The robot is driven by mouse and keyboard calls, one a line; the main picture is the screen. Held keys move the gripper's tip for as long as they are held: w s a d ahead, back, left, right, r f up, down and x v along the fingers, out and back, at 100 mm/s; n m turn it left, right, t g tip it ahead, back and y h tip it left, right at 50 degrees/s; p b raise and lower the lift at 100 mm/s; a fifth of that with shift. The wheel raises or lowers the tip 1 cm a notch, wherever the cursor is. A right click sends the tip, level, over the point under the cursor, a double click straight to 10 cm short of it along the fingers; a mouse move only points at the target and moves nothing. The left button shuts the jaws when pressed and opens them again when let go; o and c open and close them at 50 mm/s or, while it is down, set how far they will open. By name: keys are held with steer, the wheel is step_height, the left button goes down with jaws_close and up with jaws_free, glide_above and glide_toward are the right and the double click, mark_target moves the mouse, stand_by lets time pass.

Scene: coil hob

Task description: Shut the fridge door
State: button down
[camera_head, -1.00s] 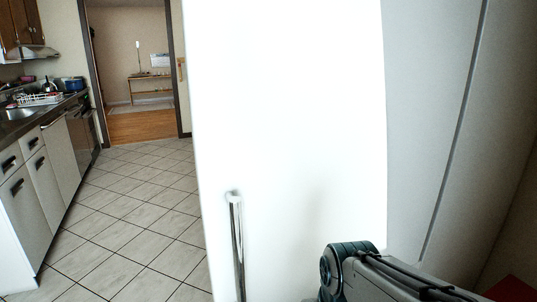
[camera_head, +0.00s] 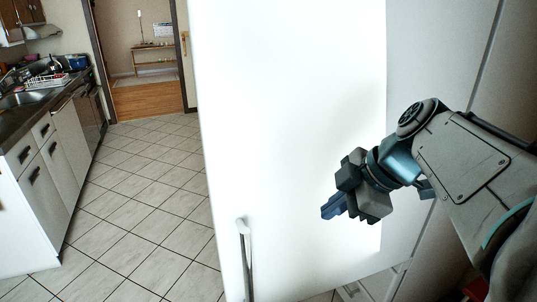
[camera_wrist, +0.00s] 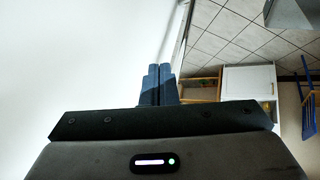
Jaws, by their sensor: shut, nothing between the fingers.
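The white fridge door (camera_head: 290,110) fills the middle of the head view, with an upright metal handle (camera_head: 246,262) low near its left edge. The grey fridge side (camera_head: 425,70) shows to the right of the door. My gripper (camera_head: 328,211) is shut and empty, in front of the lower right part of the door. I cannot tell whether it touches the door. In the wrist view, the blue fingers (camera_wrist: 158,84) are together and the pale door surface (camera_wrist: 70,60) lies to their left.
A counter with a sink (camera_head: 25,98) and white cabinets (camera_head: 45,180) runs along the left. The tiled floor (camera_head: 150,190) between them and the door is clear, leading to an open doorway (camera_head: 140,60). The wrist view shows a blue-framed chair (camera_wrist: 308,100).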

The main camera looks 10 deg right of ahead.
step_height(320, 180, up, 4)
steer(key=n+p, duration=0.1)
steer(key=n, duration=0.1)
steer(key=p, duration=0.2)
glide_toward(281, 208)
steer(key=shift+t+y, duration=0.3)
steer(key=f, duration=0.1)
steer(key=a+f, duration=0.1)
steer(key=f, duration=0.2)
steer(key=shift+s+a, duration=0.15)
steer(key=shift+a, duration=0.15)
steer(key=shift+w+a+f+p, duration=0.1)
steer(key=shift+w+a+p, duration=0.1)
steer(key=shift+w+p, duration=0.4)
steer(key=shift+w, duration=0.25)
